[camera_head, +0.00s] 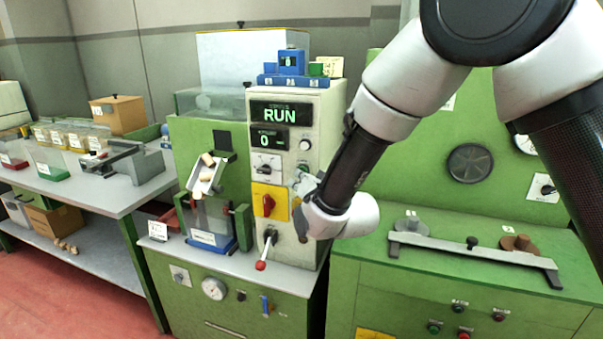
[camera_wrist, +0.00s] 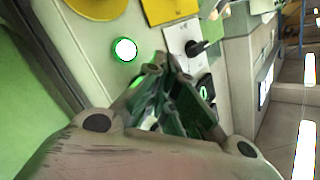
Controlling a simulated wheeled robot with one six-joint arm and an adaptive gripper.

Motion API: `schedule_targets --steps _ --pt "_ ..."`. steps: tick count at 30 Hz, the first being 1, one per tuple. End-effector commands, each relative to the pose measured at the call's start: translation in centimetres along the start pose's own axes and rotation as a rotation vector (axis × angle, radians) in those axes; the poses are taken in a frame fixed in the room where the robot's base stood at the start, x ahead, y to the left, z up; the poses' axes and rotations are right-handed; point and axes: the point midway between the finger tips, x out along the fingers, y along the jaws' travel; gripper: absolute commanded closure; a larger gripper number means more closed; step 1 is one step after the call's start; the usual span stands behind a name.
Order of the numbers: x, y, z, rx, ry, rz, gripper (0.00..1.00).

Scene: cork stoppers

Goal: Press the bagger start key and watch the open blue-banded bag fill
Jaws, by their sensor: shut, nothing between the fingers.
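The bagger panel (camera_head: 317,115) shows a green "RUN" display (camera_head: 281,114) and a counter display (camera_head: 268,140) reading 0. In the wrist view a round key (camera_wrist: 125,49) glows white with a green ring, apart from my gripper (camera_wrist: 168,75), whose fingers are together and empty. In the head view my gripper (camera_head: 303,186) is close to the panel's right side, covering part of it. The clear bag (camera_head: 205,214) with a blue base stands under the chute (camera_head: 204,183). Light brown corks (camera_head: 207,160) show at the chute.
A red rotary switch (camera_head: 268,204) on a yellow plate and a red-tipped lever (camera_head: 262,264) sit below the displays. A green bench (camera_head: 470,280) with a metal bar (camera_head: 470,254) stands right. A grey table (camera_head: 110,190) with containers stands left.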

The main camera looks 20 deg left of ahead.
Motion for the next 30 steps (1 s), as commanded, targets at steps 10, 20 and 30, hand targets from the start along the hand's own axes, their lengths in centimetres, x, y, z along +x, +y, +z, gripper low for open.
schedule_targets --steps 10,20,30 --pt "-0.6 -0.5 0.4 0.000 0.000 -0.001 1.00" --pt "-1.2 -0.9 0.8 0.001 0.001 -0.001 1.00" --pt "-2.2 -1.6 1.6 0.000 -0.001 -0.002 1.00"
